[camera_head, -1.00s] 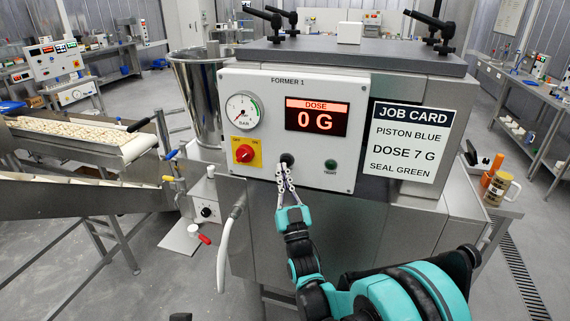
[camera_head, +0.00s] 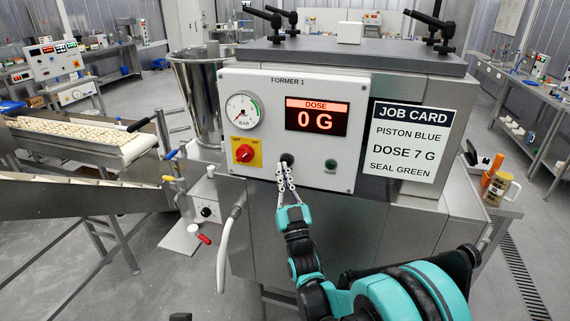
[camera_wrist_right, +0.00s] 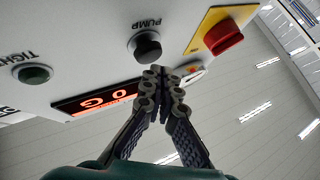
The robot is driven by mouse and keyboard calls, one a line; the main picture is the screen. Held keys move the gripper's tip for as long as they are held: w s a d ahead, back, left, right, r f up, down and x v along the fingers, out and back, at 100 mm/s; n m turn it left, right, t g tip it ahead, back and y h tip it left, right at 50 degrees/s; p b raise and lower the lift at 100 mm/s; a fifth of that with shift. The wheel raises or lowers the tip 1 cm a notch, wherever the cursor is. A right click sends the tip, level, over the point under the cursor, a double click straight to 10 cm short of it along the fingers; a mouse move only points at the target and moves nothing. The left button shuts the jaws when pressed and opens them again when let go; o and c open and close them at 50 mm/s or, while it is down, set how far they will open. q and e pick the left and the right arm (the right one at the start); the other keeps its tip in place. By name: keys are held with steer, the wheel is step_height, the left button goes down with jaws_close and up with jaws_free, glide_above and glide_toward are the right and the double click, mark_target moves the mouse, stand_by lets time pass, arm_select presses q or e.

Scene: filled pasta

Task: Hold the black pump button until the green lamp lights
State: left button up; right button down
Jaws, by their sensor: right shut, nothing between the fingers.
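The black pump button (camera_head: 287,159) is on the white front panel (camera_head: 262,178) of the machine, below the dose display. It also shows in the right wrist view (camera_wrist_right: 148,47), under the label PUMP. My right gripper (camera_head: 282,169) is shut and empty, its fingertips right at the button's lower side. In the right wrist view the fingertips (camera_wrist_right: 158,80) are close below the button; I cannot tell whether they touch it. The green lamp (camera_head: 330,165), labelled TIGHT, is right of the button and looks dark, also in the right wrist view (camera_wrist_right: 34,73). My left gripper is not in view.
A red knob (camera_head: 244,153) on a yellow plate is left of the button. A pressure gauge (camera_head: 243,111) sits above it. The dose display (camera_head: 316,117) reads 0 G. A job card (camera_head: 408,141) is at the right. A white hose (camera_head: 223,255) hangs at the left.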

steer(key=shift+w+d, duration=0.1)
steer(key=shift+w, duration=0.15)
steer(key=shift+w+d, duration=0.1)
steer(key=shift+w, duration=0.3)
stand_by(0.6)
steer(key=shift+s, duration=0.1)
stand_by(5.2)
steer(key=shift+s+a+b, duration=0.25)
steer(key=shift+s+b, duration=0.05)
steer(key=shift+s, duration=0.4)
steer(key=shift+s+a, duration=0.25)
steer(key=shift+s, duration=0.55)
steer(key=shift+s+a, duration=0.25)
steer(key=shift+s, duration=0.55)
steer(key=shift+s+a, duration=0.25)
steer(key=shift+s, duration=0.55)
